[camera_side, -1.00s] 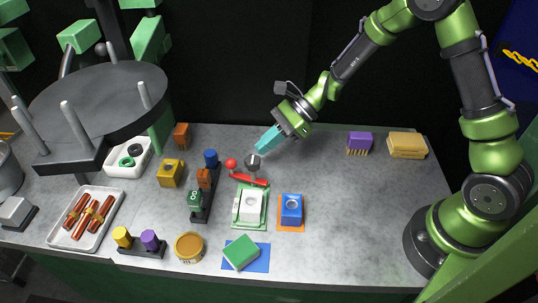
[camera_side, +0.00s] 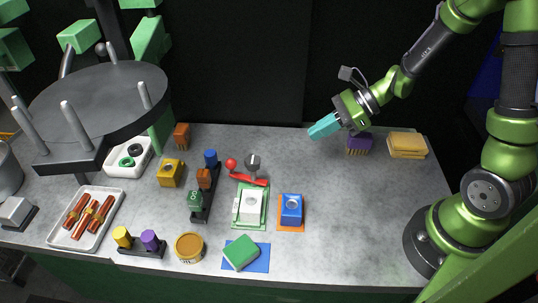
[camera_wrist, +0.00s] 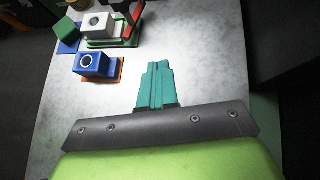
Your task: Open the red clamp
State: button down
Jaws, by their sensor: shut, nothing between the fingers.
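The red clamp (camera_side: 249,179) stands at the back of a green base that holds a white block (camera_side: 250,204). Its red arm lies low across the base, and a red ball knob (camera_side: 231,163) stands up at its left end. Part of the clamp also shows at the top of the wrist view (camera_wrist: 133,15), cut off by the frame edge. My gripper (camera_side: 312,133) is shut and empty, with teal fingers. It is above the back of the table, to the right of the clamp and well apart from it. The fingers also show in the wrist view (camera_wrist: 157,68).
A blue block (camera_side: 291,209) on an orange plate sits right of the clamp base. A stand with coloured pieces (camera_side: 204,187) is close on its left. A purple brush-like block (camera_side: 359,145) and yellow sponges (camera_side: 407,146) are at the back right. The table's right middle is clear.

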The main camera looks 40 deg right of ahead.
jog(key=s+r+n+g+h, duration=0.2)
jog(key=s+r+n+h, duration=0.3)
jog(key=n, duration=1.1)
jog(key=shift+s+d+r+n, duration=0.3)
jog(key=shift+s+r, duration=1.45)
jog(key=shift+s, duration=0.3)
jog(key=shift+d, duration=0.1)
notch_tip(320, 180, up, 7)
jog(key=s+a+n+t+h, duration=0.1)
jog(key=s+n+t, duration=0.1)
jog(key=n+t, duration=0.1)
jog(key=shift+n+h, duration=0.4)
jog(key=shift+n, duration=0.2)
